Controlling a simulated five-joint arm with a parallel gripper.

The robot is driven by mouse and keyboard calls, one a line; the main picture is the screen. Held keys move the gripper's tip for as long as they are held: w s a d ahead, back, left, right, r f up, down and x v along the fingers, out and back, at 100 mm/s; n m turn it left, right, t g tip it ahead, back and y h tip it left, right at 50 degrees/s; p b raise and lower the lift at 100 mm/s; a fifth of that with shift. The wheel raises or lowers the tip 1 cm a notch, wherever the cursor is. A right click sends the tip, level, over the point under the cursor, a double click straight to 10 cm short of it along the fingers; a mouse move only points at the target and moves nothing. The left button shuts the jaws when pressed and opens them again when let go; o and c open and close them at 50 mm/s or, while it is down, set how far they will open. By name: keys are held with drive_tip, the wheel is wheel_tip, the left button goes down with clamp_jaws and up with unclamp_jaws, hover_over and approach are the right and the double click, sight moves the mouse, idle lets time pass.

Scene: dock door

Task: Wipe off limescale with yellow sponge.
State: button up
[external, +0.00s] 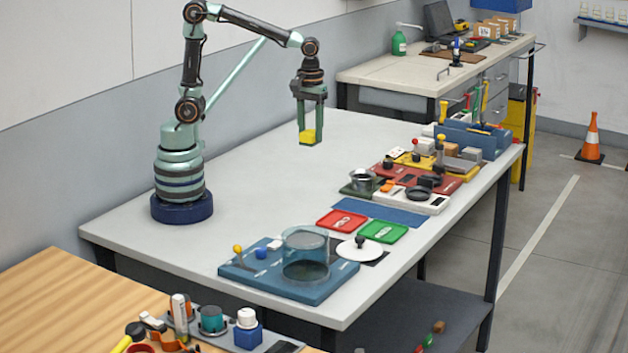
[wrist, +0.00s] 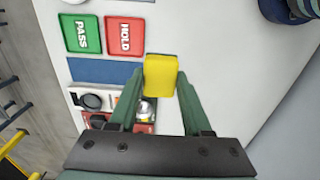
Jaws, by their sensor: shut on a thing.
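My gripper (external: 311,122) points down over the middle of the pale table, shut on the yellow sponge (external: 308,137). In the wrist view the sponge (wrist: 160,76) sits between the two green fingertips. The sponge appears above the tabletop and apart from other objects. No limescale can be made out clearly at this size. A clear glass cylinder (external: 305,243) stands on a blue base (external: 235,273) at the table's front. A shiny metal cup (external: 362,180) stands on a dark green base farther right; part of it shows between my fingers in the wrist view (wrist: 147,110).
Red HOLD (external: 342,220) and green PASS (external: 382,232) trays lie beside a flat blue mat (external: 385,211). Small fixtures and a blue tool caddy (external: 490,141) line the table's right edge. The table's middle, left of them, is clear.

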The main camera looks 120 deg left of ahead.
drive_tip(key=w+d+f+m, duration=0.4)
drive_tip(key=d+f+m, duration=0.5)
drive_tip(key=d+f, duration=0.35)
drive_tip(key=shift+d+f, duration=0.15)
drive_tip(key=shift+f, duration=1.5)
drive_tip(key=shift+d+f, duration=0.1)
drive_tip(key=shift+f, duration=1.5)
drive_tip(key=shift+w+f, duration=0.2)
drive_tip(key=shift+f, duration=0.15)
drive_tip(key=shift+w+f, duration=0.1)
drive_tip(key=shift+w, duration=3.3)
drive_tip(key=shift+s, duration=3.55)
wheel_tip(320, 180, up, 8)
